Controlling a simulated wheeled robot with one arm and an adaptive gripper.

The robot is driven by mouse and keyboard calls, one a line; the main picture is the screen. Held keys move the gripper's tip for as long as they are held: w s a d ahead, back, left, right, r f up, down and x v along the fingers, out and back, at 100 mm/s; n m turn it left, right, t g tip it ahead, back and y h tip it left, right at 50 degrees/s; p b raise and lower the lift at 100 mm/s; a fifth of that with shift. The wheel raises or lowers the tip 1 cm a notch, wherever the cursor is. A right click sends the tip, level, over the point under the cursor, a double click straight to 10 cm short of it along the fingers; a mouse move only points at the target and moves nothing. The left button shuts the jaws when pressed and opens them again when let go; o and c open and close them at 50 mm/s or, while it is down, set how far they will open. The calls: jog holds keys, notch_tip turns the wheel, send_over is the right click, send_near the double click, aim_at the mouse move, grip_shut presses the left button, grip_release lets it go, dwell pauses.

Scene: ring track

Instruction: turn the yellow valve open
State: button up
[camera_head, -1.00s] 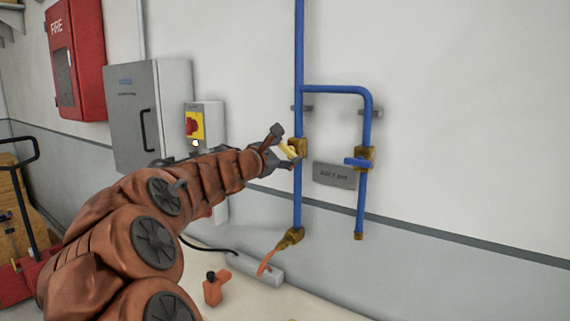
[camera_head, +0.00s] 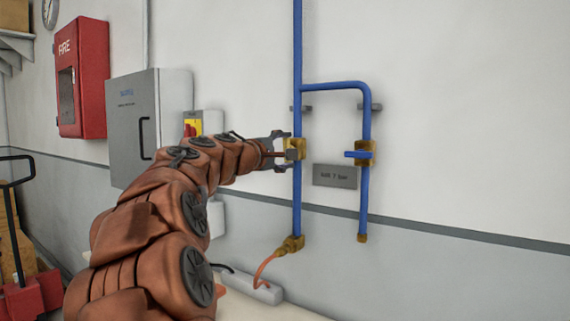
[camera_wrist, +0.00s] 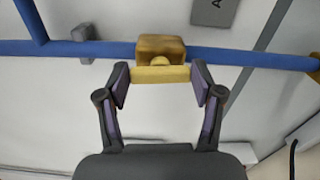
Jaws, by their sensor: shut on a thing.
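The yellow valve is a brass body (camera_wrist: 160,47) with a yellow bar handle (camera_wrist: 160,74), set on the blue upright pipe (camera_head: 297,200). In the wrist view the handle lies along the line of the pipe. My gripper (camera_wrist: 160,80) is shut on the handle, with one finger at each end of it. In the head view my gripper (camera_head: 284,150) reaches the valve (camera_head: 299,146) from the left, and its fingers partly hide the handle.
A second valve with a blue handle (camera_head: 357,154) sits on the branch pipe to the right. A grey sign (camera_head: 335,175) is between the pipes. A grey cabinet (camera_head: 130,125) and a red fire box (camera_head: 80,75) are on the left wall. An orange hose (camera_head: 263,268) hangs below.

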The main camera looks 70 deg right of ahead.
jog(key=shift+f+m+b, duration=0.3)
jog(key=shift+m+b, duration=0.3)
jog(key=shift+m, duration=0.1)
jog(key=o, duration=1.1)
jog(key=shift+r, duration=0.2)
jog(key=shift+o, duration=0.2)
jog(key=shift+a, duration=0.1)
jog(key=v, duration=1.2)
jog(key=shift+f, duration=0.1)
